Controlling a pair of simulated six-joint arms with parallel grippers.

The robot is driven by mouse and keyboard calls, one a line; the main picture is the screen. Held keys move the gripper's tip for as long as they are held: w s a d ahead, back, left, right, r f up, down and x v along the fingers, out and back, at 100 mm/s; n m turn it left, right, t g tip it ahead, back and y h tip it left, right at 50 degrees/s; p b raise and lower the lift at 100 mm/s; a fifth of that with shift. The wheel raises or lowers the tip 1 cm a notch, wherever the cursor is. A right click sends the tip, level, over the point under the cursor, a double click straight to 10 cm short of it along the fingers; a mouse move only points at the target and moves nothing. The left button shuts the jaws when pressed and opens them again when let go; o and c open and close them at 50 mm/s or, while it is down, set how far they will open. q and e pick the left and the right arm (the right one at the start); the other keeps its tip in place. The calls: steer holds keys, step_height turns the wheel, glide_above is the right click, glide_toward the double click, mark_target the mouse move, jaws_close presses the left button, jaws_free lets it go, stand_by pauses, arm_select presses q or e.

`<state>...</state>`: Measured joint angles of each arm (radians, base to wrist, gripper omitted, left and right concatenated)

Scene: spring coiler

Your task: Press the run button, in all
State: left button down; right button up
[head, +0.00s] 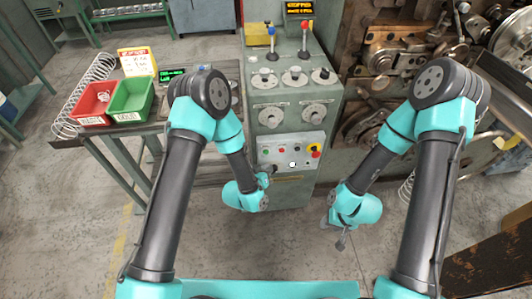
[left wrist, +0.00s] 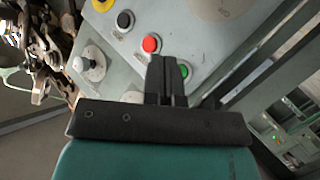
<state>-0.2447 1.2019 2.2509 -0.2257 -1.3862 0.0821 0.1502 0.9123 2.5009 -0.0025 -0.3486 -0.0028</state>
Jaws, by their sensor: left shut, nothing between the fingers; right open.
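The control panel (head: 300,158) is on the front of the grey-green machine cabinet, with a row of small buttons. In the left wrist view the green button (left wrist: 185,70) is beside my left gripper's fingertips (left wrist: 163,62), partly hidden by them. The red button (left wrist: 151,44) and black button (left wrist: 125,20) lie beyond the tips. My left gripper (head: 270,171) is shut and empty, close to the panel's left end; I cannot tell whether it touches the green button. My right gripper (head: 341,241) is open and empty, low over the floor, apart from the cabinet.
A yellow-backed red stop button (head: 315,151) and a white knob (head: 292,164) share the panel. Dials and two levers (head: 271,40) stand above, with an orange-lettered display (head: 299,8). A red bin (head: 95,102) and green bin (head: 131,98) sit on the left bench. Heavy machinery fills the right.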

mark_target(266, 152)
arm_select(q)
steer(key=shift+w+a, duration=0.15)
steer(key=shift+w, duration=0.8)
steer(key=shift+w+a, duration=0.1)
steer(key=shift+w, duration=0.85)
steer(key=shift+w, duration=0.1)
stand_by(0.5)
steer(key=shift+w, duration=0.3)
